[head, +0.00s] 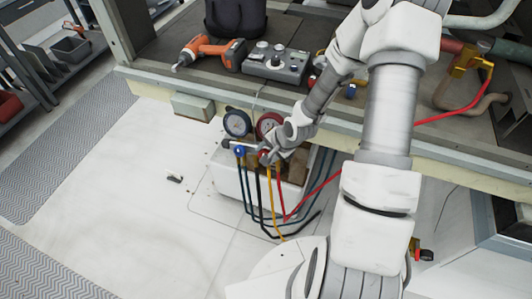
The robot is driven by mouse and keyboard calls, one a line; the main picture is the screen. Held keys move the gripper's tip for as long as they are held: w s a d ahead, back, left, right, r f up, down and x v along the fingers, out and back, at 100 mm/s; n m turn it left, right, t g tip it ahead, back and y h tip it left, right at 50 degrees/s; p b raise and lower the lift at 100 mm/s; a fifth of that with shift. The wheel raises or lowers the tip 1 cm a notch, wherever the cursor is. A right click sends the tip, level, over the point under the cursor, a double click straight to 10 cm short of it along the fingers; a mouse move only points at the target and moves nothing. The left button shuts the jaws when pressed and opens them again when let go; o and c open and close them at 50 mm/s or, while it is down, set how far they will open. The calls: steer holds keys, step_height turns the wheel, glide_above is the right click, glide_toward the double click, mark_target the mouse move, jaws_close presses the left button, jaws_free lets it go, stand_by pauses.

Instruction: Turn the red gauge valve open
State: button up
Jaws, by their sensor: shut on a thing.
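The gauge set shows in the head view, with a blue gauge (237,122) on the left and a red gauge (268,124) on the right. A blue valve knob (239,151) sits below the blue gauge. The red valve knob (264,154) is at the right end of the manifold, mostly hidden by my gripper. My gripper (268,154) is shut on the red valve knob, coming in from the upper right. The jaws are small in the view, and how far the knob is turned cannot be told.
Blue, black, yellow and red hoses (268,200) hang below the gauges in front of a white box (228,178). An orange drill (212,50) and a grey control box (276,63) lie on the ledge above. The floor at left is mostly clear.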

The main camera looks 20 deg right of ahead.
jaws_close()
